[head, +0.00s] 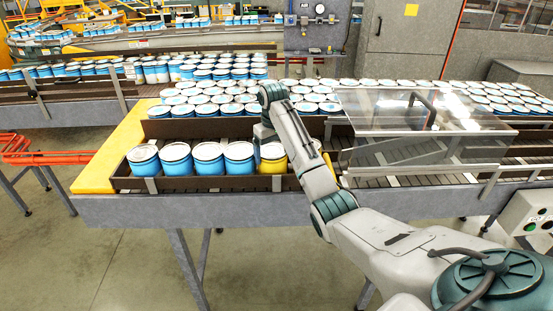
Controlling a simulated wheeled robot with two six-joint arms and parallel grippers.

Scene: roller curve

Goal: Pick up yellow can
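My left gripper is not in the picture.
A clear guard (425,125) with a dark handle covers the conveyor to the right of the can. Many blue cans with white lids (215,98) fill the belt behind. A yellow edge panel (120,150) borders the left end. Open floor lies in front.

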